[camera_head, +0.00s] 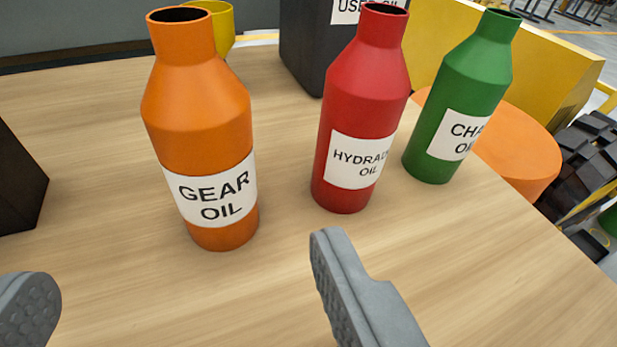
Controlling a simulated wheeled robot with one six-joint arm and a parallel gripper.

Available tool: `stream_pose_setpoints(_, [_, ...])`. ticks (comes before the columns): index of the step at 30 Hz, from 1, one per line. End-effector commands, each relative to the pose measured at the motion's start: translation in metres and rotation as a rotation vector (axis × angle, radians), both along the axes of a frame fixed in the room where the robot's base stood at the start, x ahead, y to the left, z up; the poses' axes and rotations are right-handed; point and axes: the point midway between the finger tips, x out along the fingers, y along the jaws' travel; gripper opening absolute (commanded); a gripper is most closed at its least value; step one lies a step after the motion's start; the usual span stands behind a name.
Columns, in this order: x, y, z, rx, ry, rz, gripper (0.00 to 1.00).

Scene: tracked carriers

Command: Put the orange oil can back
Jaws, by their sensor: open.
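The orange oil can (195,110) stands upright on the wooden table, left of centre, with a white label reading GEAR OIL. My gripper (185,290) is open, its two grey fingers wide apart at the bottom of the view. The orange can stands beyond the fingertips, roughly in line with the gap between them. Nothing is between the fingers. The place where the can belongs cannot be told from this view.
A red HYDRAULIC OIL can (365,100) and a green can (465,90) stand to the right on the table (110,250). Behind are a black USED OIL container (308,45) and a yellow object (223,25). A dark box (15,185) is at left.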

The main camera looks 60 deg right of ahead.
Motion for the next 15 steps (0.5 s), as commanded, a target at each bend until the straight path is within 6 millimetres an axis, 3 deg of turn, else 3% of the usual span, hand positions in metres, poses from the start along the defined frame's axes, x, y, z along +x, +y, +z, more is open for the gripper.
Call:
stream_pose_setpoints(8, [0.000, -0.001, 0.004, 0.003, -0.011, 0.005, 0.73])
stream_pose_setpoints(11, [-0.001, -0.007, 0.018, 0.012, -0.057, 0.033, 0.73])
stream_pose_setpoints(15, [-0.003, -0.019, 0.057, 0.031, -0.174, 0.115, 0.73])
